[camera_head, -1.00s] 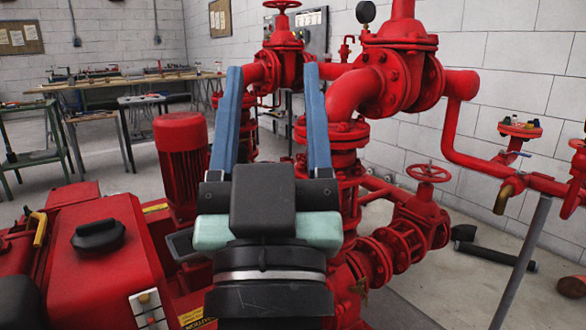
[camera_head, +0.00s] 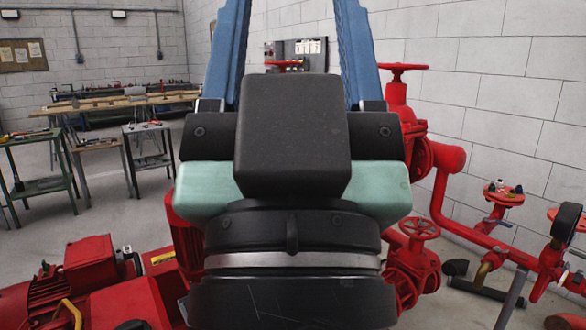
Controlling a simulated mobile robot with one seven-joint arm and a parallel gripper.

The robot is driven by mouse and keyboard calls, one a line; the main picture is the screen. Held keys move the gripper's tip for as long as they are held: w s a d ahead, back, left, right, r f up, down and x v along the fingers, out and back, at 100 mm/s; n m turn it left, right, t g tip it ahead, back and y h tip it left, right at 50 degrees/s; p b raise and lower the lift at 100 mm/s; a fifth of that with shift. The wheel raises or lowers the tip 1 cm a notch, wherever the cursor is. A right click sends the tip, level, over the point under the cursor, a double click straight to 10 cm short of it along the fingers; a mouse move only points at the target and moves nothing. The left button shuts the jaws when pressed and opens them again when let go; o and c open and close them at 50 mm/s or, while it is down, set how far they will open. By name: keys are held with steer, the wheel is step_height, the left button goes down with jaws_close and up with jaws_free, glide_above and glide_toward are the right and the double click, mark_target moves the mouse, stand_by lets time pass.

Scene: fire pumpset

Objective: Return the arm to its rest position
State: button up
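My gripper (camera_head: 291,40) fills the middle of the head view, close to the camera. The fingertips run out of the top of the picture. The black and pale green gripper body and wrist hide much of the red pumpset behind. Parts of the red pumpset (camera_head: 430,155) show to the right of the gripper, and its red motor and housing (camera_head: 95,265) show at the lower left. The gripper appears clear of them.
Workbenches (camera_head: 120,100) with tools stand at the back left, with open grey floor before them. A red handwheel (camera_head: 419,228) and red pipes (camera_head: 450,225) lie at the right, along the white block wall. A gauge (camera_head: 566,221) stands at the right edge.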

step_height(320, 180, up, 16)
steer(key=p, duration=1.3)
steer(key=shift+f, duration=0.2)
